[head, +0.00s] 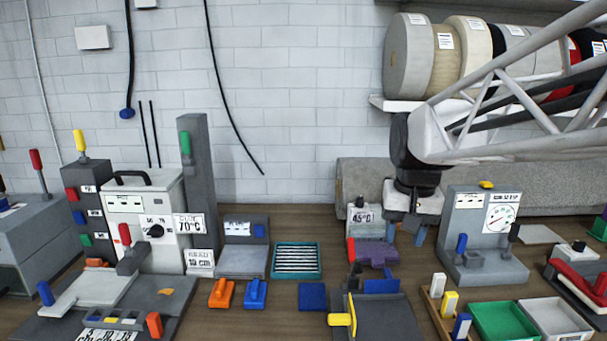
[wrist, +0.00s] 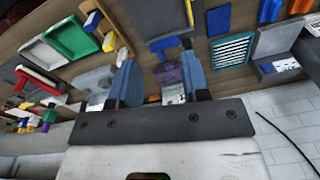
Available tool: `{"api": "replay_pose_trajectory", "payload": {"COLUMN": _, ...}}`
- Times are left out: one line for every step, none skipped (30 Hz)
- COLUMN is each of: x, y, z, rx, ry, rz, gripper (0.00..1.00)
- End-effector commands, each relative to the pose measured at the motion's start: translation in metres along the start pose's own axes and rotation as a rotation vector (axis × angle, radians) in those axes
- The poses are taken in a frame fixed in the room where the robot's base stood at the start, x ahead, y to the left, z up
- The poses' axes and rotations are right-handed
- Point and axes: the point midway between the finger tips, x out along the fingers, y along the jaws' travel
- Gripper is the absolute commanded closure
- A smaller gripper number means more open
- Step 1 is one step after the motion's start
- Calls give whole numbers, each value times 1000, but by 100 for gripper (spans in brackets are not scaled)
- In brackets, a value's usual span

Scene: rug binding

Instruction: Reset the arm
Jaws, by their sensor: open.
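My gripper (head: 391,234) hangs at the right of centre over the back of the bench, below the white lattice arm. Its two blue fingers are spread apart, and nothing shows held between them. In the wrist view my gripper (wrist: 158,80) also shows open, with bench items visible beyond the gap. A purple piece (head: 375,253) on a small grey device marked 45°C (head: 362,217) lies close to the fingers in the picture. The purple piece (wrist: 168,74) appears between the fingers in the wrist view. I cannot tell how far above it the fingers are.
A gauge stand (head: 480,235) is right of my gripper. A green tray (head: 499,321) and a white tray (head: 553,318) lie at the front right. A teal ribbed tray (head: 296,261) and a tall grey post (head: 199,180) stand left. Large rolls (head: 450,55) sit on a shelf behind the arm.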

Motion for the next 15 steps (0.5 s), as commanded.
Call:
{"api": "replay_pose_trajectory", "payload": {"x": 3, "y": 2, "z": 14, "rx": -9, "ry": 11, "rz": 1, "gripper": 57}}
{"api": "replay_pose_trajectory", "payload": {"x": 5, "y": 3, "z": 21, "rx": -14, "ry": 16, "rz": 2, "gripper": 57}}
{"api": "replay_pose_trajectory", "payload": {"x": 8, "y": 5, "z": 31, "rx": -22, "ry": 24, "rz": 3, "gripper": 57}}
{"api": "replay_pose_trajectory", "payload": {"x": 10, "y": 6, "z": 38, "rx": -27, "ry": 30, "rz": 4, "gripper": 57}}
{"api": "replay_pose_trajectory", "payload": {"x": 12, "y": 7, "z": 46, "rx": -32, "ry": 35, "rz": 5, "gripper": 57}}
{"api": "replay_pose_trajectory", "payload": {"x": 15, "y": 9, "z": 56, "rx": -39, "ry": 43, "rz": 6, "gripper": 57}}
{"api": "replay_pose_trajectory", "payload": {"x": 18, "y": 10, "z": 63, "rx": -44, "ry": 48, "rz": 7, "gripper": 57}}
{"api": "replay_pose_trajectory", "payload": {"x": 20, "y": 11, "z": 70, "rx": -50, "ry": 55, "rz": 8, "gripper": 57}}
{"api": "replay_pose_trajectory", "payload": {"x": 24, "y": 13, "z": 80, "rx": -58, "ry": 62, "rz": 9, "gripper": 57}}
{"api": "replay_pose_trajectory", "payload": {"x": 27, "y": 14, "z": 87, "rx": -63, "ry": 68, "rz": 10, "gripper": 57}}
{"api": "replay_pose_trajectory", "payload": {"x": 30, "y": 16, "z": 94, "rx": -68, "ry": 73, "rz": 11, "gripper": 57}}
{"api": "replay_pose_trajectory", "payload": {"x": 34, "y": 17, "z": 104, "rx": -75, "ry": 81, "rz": 12, "gripper": 57}}
{"api": "replay_pose_trajectory", "payload": {"x": 37, "y": 19, "z": 111, "rx": -81, "ry": 88, "rz": 13, "gripper": 57}}
{"api": "replay_pose_trajectory", "payload": {"x": 40, "y": 20, "z": 118, "rx": -86, "ry": 94, "rz": 15, "gripper": 57}}
{"api": "replay_pose_trajectory", "payload": {"x": 45, "y": 22, "z": 127, "rx": -94, "ry": 101, "rz": 16, "gripper": 57}}
